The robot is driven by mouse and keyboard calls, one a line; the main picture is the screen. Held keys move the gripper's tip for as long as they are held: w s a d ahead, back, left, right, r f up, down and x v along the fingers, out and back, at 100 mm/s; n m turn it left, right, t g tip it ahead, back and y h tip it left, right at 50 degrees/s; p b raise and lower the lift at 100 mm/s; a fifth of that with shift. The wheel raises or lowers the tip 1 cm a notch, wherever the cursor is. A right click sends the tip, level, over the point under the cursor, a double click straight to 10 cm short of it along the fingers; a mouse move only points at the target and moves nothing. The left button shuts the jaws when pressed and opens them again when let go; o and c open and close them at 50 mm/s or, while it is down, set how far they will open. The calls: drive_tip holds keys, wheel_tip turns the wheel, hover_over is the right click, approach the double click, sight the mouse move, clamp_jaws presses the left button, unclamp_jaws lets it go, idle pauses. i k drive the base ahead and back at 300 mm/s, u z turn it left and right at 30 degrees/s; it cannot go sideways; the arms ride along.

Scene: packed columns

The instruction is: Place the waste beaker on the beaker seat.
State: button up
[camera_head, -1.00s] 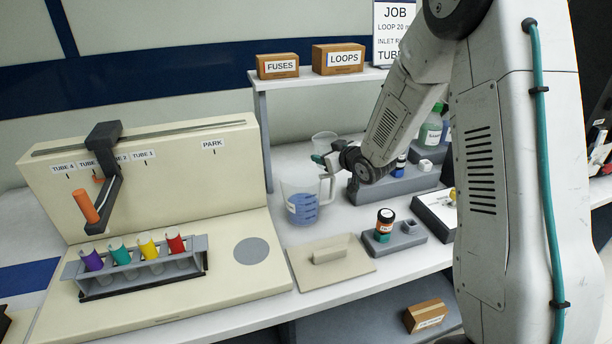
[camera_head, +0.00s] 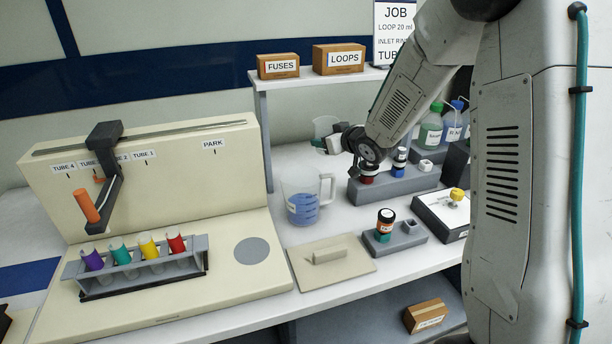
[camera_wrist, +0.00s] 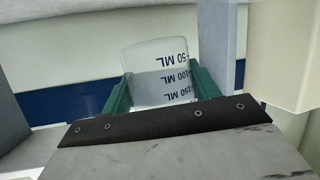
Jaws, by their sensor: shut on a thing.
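A clear beaker (camera_head: 325,124) with black ML marks is between my gripper's green fingers; it fills the middle of the wrist view (camera_wrist: 160,72), its marks upside down there. My gripper (camera_head: 320,144) is shut on it, behind the jug and toward the shelf. No waste label shows on it. A flat grey round disc (camera_head: 252,251), which looks like the beaker seat, lies bare on the cream instrument's base, to the left and nearer the camera than my gripper.
A handled jug (camera_head: 300,207) with blue liquid stands between gripper and disc. A rack (camera_head: 150,273) of coloured-capped tubes is left of the disc. A beige plate (camera_head: 345,262) lies to its right. Bottle blocks (camera_head: 395,184) stand right of the jug. A shelf (camera_head: 330,81) is behind.

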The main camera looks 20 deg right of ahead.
sight(251, 251)
drive_tip(key=k, duration=1)
